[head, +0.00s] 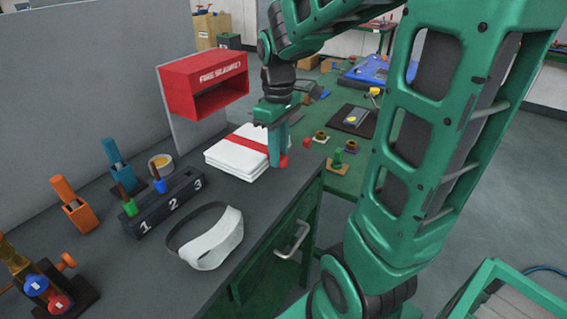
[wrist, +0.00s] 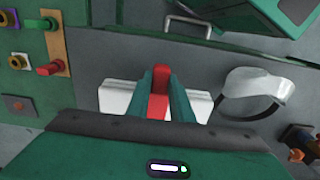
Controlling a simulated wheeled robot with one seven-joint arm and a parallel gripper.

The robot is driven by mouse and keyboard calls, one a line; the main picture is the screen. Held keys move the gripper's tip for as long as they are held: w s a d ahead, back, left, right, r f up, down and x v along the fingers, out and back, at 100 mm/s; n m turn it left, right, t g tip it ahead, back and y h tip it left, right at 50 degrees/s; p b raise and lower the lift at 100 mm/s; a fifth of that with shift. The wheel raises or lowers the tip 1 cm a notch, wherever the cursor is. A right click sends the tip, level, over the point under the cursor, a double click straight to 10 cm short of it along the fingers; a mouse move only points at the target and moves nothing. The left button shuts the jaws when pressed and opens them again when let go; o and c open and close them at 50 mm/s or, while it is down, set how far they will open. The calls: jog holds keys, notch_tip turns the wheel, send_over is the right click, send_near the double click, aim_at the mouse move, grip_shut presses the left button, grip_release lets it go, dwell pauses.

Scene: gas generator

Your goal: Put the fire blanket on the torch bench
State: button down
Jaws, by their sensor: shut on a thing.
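The fire blanket (head: 236,153) is a folded white stack with a red band across it. It lies flat at the far end of the dark-topped bench (head: 190,207); I cannot tell whether it is slightly lifted. My gripper (head: 279,158) points down at the blanket's right side, its teal fingers shut on the red band. In the wrist view, red shows between the fingers (wrist: 158,95), with white blanket (wrist: 114,100) on both sides. Fingers and palm hide part of it. No label shows which bench is the torch bench.
A red fire blanket box (head: 205,84) stands open and empty behind the blanket. A numbered block (head: 165,201) and a white face shield (head: 212,240) lie nearer on the dark top. A green bench (head: 340,170) with small fittings adjoins beyond. A drawer handle (head: 293,240) sticks out in front.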

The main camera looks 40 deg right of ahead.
jog(key=d+f, duration=0.1)
jog(key=d, duration=0.1)
jog(key=w+d+f, duration=0.1)
jog(key=d, duration=0.1)
jog(key=w+d+f, duration=0.1)
jog(key=d+f, duration=0.1)
jog(key=shift+w+d, duration=0.1)
jog(key=shift+w, duration=0.1)
jog(key=shift+f, duration=2)
jog(key=c, duration=1.6)
grip_release()
jog(key=shift+o, duration=0.2)
jog(key=shift+r, duration=0.15)
notch_tip(320, 180, up, 10)
jog(key=r, duration=0.1)
jog(key=s+a+f+m, duration=0.1)
jog(key=s+m, duration=0.4)
jog(key=s, duration=0.5)
jog(key=s+a+f+m, duration=0.2)
jog(key=s+m, duration=0.3)
jog(key=s, duration=0.5)
jog(key=shift+s+f, duration=0.25)
jog(key=shift+f, duration=0.45)
